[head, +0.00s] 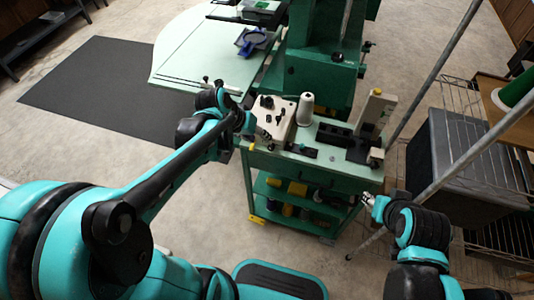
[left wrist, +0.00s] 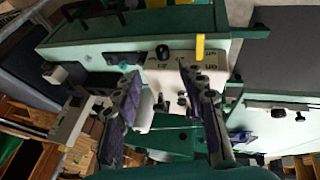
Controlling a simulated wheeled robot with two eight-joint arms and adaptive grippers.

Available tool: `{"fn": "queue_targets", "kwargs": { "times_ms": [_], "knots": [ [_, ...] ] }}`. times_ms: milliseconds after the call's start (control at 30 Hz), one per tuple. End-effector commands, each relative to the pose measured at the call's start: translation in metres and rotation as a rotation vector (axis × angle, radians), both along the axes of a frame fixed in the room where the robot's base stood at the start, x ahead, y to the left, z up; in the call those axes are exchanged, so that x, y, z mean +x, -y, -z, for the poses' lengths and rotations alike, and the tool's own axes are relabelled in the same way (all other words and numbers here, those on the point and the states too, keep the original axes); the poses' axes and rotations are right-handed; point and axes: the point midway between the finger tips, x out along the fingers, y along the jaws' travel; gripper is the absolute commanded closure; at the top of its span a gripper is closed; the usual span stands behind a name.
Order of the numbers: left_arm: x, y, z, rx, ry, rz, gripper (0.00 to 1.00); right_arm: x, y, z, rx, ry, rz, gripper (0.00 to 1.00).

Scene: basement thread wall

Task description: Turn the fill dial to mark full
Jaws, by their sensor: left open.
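A cream panel box (head: 281,118) with black knobs stands on the green cart at its left end. In the left wrist view the panel (left wrist: 172,74) carries a round black knob (left wrist: 162,52) near its edge, several smaller dark parts, and printed marks too small to read surely. I cannot tell which knob is the fill dial. My left gripper (left wrist: 158,76) is open, its two fingers spread over the panel with nothing held between them. In the head view it is just left of the box, partly hidden by its own wrist. My right gripper (head: 368,199) is low, at the cart's right front; its jaws are unclear.
The green cart (head: 322,169) also bears a white thread spool (head: 305,109), a black tray and a cream device (head: 375,113). A yellow piece (left wrist: 200,47) stands by the panel. A pale table (head: 195,60) is behind left. A metal pole and grey bin (head: 465,160) are right.

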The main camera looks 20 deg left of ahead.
Motion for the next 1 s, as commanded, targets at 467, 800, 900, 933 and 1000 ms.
{"fn": "queue_targets", "kwargs": {
  "times_ms": [467,800,900,933,1000],
  "knots": [
    [0.031,0.01,0.058,-0.041,-0.016,0.016,0.59,0.0,0.0,0.03,0.0,0.0,0.0,0.6],
    [0.044,0.021,0.088,-0.039,-0.016,0.014,0.59,0.0,0.0,0.046,0.0,0.0,0.0,0.6],
    [0.045,0.022,0.089,-0.039,-0.016,0.014,0.59,0.0,0.0,0.046,0.0,0.0,0.0,0.6],
    [0.045,0.022,0.088,-0.039,-0.016,0.014,0.59,0.0,0.0,0.046,0.0,0.0,0.0,0.6],
    [0.045,0.022,0.088,-0.039,-0.016,0.014,0.59,0.0,0.0,0.046,0.0,0.0,0.0,0.6]
  ]
}}
